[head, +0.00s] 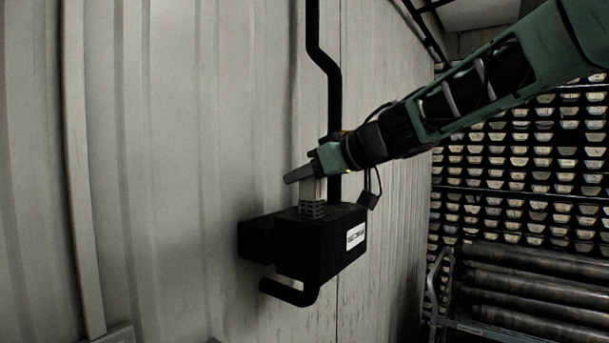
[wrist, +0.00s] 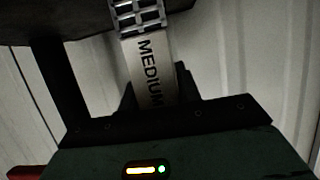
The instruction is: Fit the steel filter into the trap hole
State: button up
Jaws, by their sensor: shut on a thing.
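The steel filter (head: 312,193) is a pale flat bar with an open lattice at its lower end. My gripper (head: 308,173) is shut on its upper part and holds it roughly upright. In the wrist view the filter (wrist: 150,68) bears the word MEDIUM, and its lattice points away from my gripper (wrist: 158,100). The black trap (head: 322,245) is fixed at the wall, with a white label on its side. The lattice is at the trap's top face. I cannot tell whether its tip has entered the hole; the hole is hidden. The trap (wrist: 55,15) also shows in the wrist view.
A black pipe (head: 334,110) runs down the ribbed pale wall (head: 200,120) behind the trap, close to my gripper. A curved black outlet hangs below the trap. At right are a trolley of long dark tubes (head: 530,285) and racks of stacked trays (head: 540,150).

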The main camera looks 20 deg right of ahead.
jog(key=shift+f, duration=0.15)
jog(key=shift+f, duration=0.35)
jog(key=o, duration=1)
jog(key=shift+r, duration=0.1)
jog(key=v, duration=0.4)
jog(key=b+v, duration=0.1)
jog(key=v, duration=0.3)
jog(key=r+v, duration=0.1)
jog(key=v, duration=0.3)
jog(key=shift+b, duration=0.35)
